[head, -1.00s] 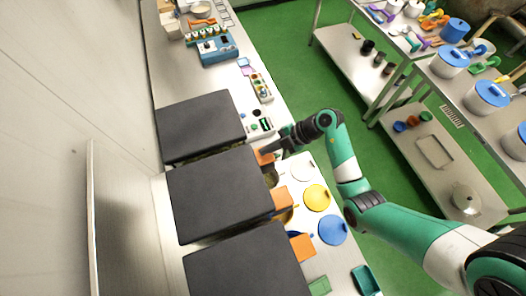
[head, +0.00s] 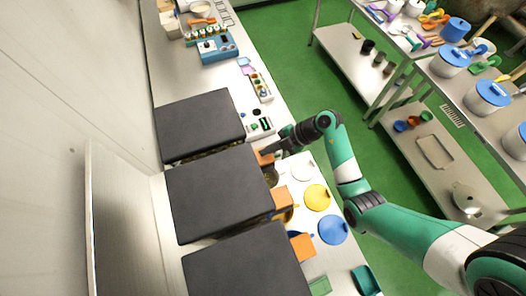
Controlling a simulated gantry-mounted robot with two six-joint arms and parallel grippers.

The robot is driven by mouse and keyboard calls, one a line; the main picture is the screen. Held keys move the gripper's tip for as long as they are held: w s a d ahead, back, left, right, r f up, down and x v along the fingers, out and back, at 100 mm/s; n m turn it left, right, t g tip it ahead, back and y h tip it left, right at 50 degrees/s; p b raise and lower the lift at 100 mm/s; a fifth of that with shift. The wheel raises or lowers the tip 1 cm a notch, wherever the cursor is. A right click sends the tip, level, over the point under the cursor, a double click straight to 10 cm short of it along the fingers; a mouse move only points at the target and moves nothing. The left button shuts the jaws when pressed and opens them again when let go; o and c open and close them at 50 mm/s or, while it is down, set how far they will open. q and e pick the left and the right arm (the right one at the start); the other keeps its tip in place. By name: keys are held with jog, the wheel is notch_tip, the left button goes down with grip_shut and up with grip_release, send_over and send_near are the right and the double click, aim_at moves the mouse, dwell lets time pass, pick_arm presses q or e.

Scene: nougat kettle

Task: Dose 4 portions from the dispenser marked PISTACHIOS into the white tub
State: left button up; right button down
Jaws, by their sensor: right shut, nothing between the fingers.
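Three dispensers with dark lids stand in a row on the steel counter: a far one (head: 200,124), a middle one (head: 218,192) and a near one (head: 245,266). Orange parts stick out on their right sides, such as the middle orange part (head: 280,197) and the near orange part (head: 301,246). No PISTACHIOS marking is readable. My right gripper (head: 270,153) is shut and empty, at the far orange part (head: 264,160); whether it touches is unclear. A round container (head: 271,178) shows partly below it; the white tub cannot be identified for certain. My left gripper is out of view.
A teal tray (head: 365,280) is near the front. A blue scale (head: 217,48) stands farther back. Steel tables with tubs and scoops stand across the green floor.

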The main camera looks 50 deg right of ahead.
jog(key=shift+f, duration=0.35)
jog(key=shift+r, duration=0.15)
jog(key=shift+r+p, duration=0.8)
jog(key=shift+r, duration=0.55)
jog(key=shift+r, duration=2.5)
dwell(0.8)
